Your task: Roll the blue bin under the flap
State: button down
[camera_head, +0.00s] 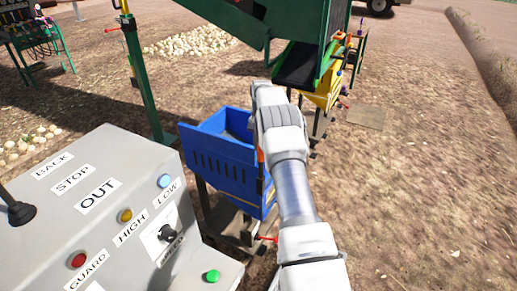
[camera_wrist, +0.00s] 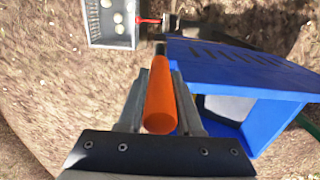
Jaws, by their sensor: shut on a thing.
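The blue bin (camera_head: 222,160) stands upright on a dark wheeled frame, left of my arm in the head view. Its blue wall and top edge fill the right of the wrist view (camera_wrist: 235,65). My gripper (camera_wrist: 158,80) is shut on an orange handle (camera_wrist: 161,110) beside the bin; only a sliver of orange shows in the head view. The green elevator chute (camera_head: 335,35) is beyond the bin, with a dark flap (camera_head: 297,65) at its lower end. A yellow bin (camera_head: 326,92) stands below that end, partly hidden.
A grey control panel (camera_head: 130,215) fills the lower left, close to the blue bin. A green post (camera_head: 143,85) stands behind the bin. Onion piles (camera_head: 190,40) lie farther back. A grey crate (camera_wrist: 112,43) shows in the wrist view. Bare ground is open to the right.

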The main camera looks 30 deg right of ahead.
jog(key=shift+w+d, duration=0.1)
jog(key=shift+d, duration=0.05)
jog(key=c, duration=0.6)
grip_release()
notch_tip(320, 180, up, 18)
jog(key=p, duration=0.2)
jog(key=shift+f+p, duration=0.25)
jog(key=shift+p, duration=0.1)
